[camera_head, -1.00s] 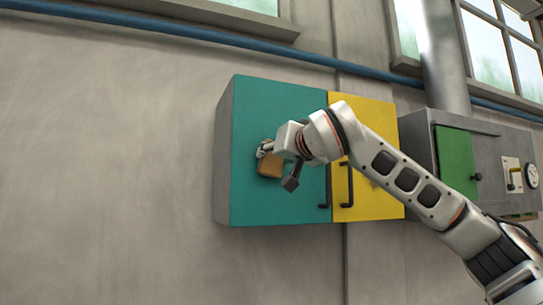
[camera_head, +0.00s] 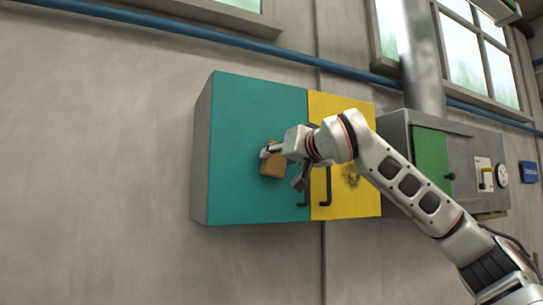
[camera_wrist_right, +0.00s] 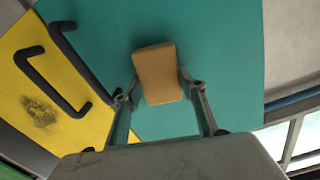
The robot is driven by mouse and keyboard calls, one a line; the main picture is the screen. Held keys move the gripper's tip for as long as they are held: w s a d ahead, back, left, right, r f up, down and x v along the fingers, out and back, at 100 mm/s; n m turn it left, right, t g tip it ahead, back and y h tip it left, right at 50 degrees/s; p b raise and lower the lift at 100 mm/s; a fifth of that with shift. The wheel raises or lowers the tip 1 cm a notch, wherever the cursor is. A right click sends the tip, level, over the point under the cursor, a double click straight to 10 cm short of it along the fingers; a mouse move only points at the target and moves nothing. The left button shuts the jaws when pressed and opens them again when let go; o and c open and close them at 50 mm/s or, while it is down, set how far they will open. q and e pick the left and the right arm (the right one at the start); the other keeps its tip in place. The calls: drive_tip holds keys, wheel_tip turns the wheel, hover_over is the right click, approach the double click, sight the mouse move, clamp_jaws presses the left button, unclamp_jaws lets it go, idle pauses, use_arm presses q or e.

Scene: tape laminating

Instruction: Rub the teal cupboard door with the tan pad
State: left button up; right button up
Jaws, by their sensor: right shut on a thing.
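The teal cupboard door (camera_head: 236,190) is shut, on the left half of a wall cupboard. It fills much of the right wrist view (camera_wrist_right: 225,60). The tan pad (camera_head: 273,165) is in front of the middle of the teal door, and it shows between the fingers in the right wrist view (camera_wrist_right: 158,72). My right gripper (camera_head: 271,152) is shut on the pad; its fingers also show in the wrist view (camera_wrist_right: 160,88). I cannot tell for sure whether the pad touches the door. My left gripper is not in view.
A yellow door (camera_head: 342,112) with a dark smudge (camera_head: 350,176) adjoins the teal door. Black handles (camera_head: 328,187) stick out along their shared edge. A grey box (camera_head: 395,128) with a green door (camera_head: 431,160) is at the right. The wall at the left is bare.

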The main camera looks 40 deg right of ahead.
drive_tip(key=shift+s+d, duration=0.1)
drive_tip(key=shift+d, duration=0.2)
drive_tip(key=v, duration=0.6)
drive_tip(key=shift+b, duration=0.4)
drive_tip(key=v, duration=0.3)
idle(0.6)
